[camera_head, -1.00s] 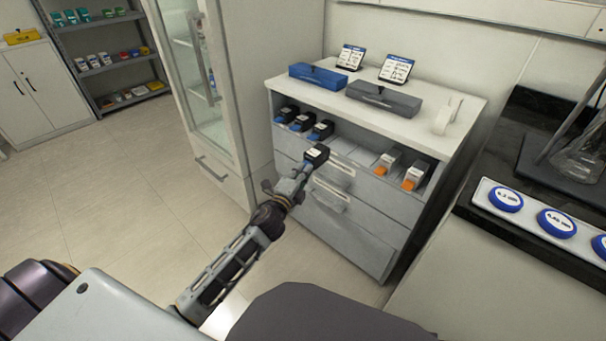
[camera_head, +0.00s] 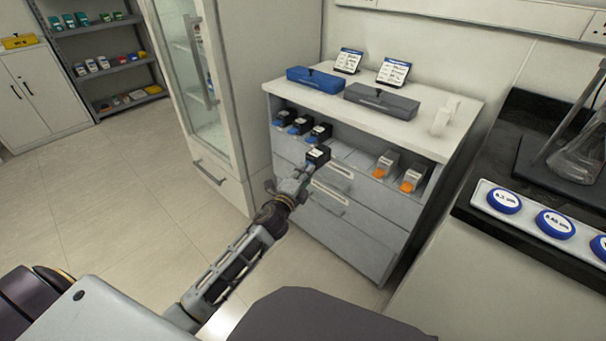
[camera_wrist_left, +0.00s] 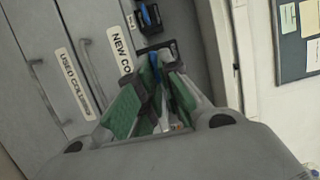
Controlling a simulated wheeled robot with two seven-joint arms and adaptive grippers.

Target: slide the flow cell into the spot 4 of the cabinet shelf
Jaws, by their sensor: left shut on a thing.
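The flow cell (camera_head: 318,154) is a small black block with a pale label on top. My left gripper (camera_head: 308,169) is shut on it and holds it at the front of the cabinet shelf (camera_head: 352,157), just right of the black-and-blue units. Whether it touches the shelf I cannot tell. The shelf is an open row under the cabinet's white top, with a bare stretch in its middle. In the left wrist view, the green-padded fingers (camera_wrist_left: 155,100) close around a narrow part, with a dark end (camera_wrist_left: 158,48) beyond them. My right gripper is out of view.
Black-and-blue units (camera_head: 301,124) stand at the shelf's left, and two grey-and-orange units (camera_head: 411,179) at its right. Blue (camera_head: 314,79) and grey (camera_head: 381,101) boxes lie on top. Drawers with handles (camera_head: 328,206) are below. A glass-door cabinet (camera_head: 205,90) stands left.

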